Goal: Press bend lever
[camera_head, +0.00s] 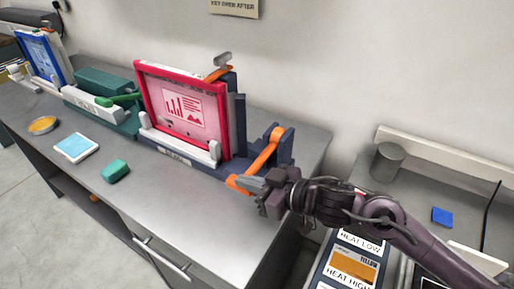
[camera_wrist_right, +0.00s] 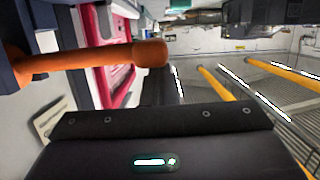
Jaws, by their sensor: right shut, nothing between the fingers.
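An orange lever (camera_head: 262,156) slants down toward the front from a dark blue bracket, at the right end of the red-framed unit (camera_head: 190,112). In the right wrist view, the orange lever (camera_wrist_right: 95,57) crosses the upper left and ends in a thicker round knob. My right gripper (camera_head: 243,183) is shut and empty, with its fingertips at the lever's low front end. I cannot tell whether they touch it. The gripper's dark body fills the bottom of the wrist view. My left gripper is not in view.
A second short orange arm (camera_head: 217,75) tops the red-framed unit. A green unit (camera_head: 108,95) and a blue-framed unit (camera_head: 42,55) stand to the left. A green block (camera_head: 115,171) and blue pad (camera_head: 76,147) lie in front. A grey cup (camera_head: 386,162) stands right.

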